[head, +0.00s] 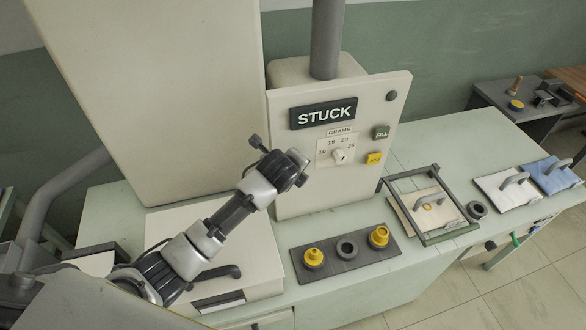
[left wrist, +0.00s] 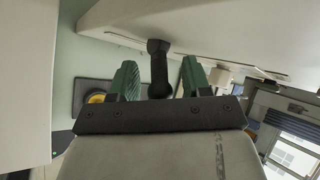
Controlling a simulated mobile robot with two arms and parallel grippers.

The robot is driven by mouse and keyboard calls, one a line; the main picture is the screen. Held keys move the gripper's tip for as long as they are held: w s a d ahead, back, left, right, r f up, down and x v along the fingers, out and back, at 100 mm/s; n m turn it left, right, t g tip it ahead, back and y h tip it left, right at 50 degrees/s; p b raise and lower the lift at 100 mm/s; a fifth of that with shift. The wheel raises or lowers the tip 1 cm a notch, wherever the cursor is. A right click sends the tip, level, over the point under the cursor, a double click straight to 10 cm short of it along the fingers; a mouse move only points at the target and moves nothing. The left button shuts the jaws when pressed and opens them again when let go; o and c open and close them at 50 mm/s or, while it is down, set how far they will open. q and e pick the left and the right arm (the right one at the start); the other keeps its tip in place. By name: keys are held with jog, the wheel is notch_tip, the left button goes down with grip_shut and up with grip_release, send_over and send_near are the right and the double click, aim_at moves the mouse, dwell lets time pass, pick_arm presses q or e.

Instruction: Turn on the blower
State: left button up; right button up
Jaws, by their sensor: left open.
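The large cream cabinet (head: 150,80) stands at the left in the head view, and a cream panel (left wrist: 225,30) is above my fingers in the left wrist view. I cannot tell which part is the blower. A dark lever with a knob (head: 256,142) shows just past my left gripper (head: 284,170). In the left wrist view, a dark lever (left wrist: 158,70) hangs from the panel between the green fingers of my left gripper (left wrist: 159,80). The fingers are open with gaps on both sides of it. My right gripper is not in view.
A dark tray (head: 345,268) with round pieces and a framed rack (head: 443,235) occupy the bench.

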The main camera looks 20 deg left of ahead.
pick_arm(q)
jog(key=b+v, duration=0.2)
jog(key=v, duration=0.8)
jog(key=shift+s+r, duration=0.2)
jog(key=shift+s, duration=0.1)
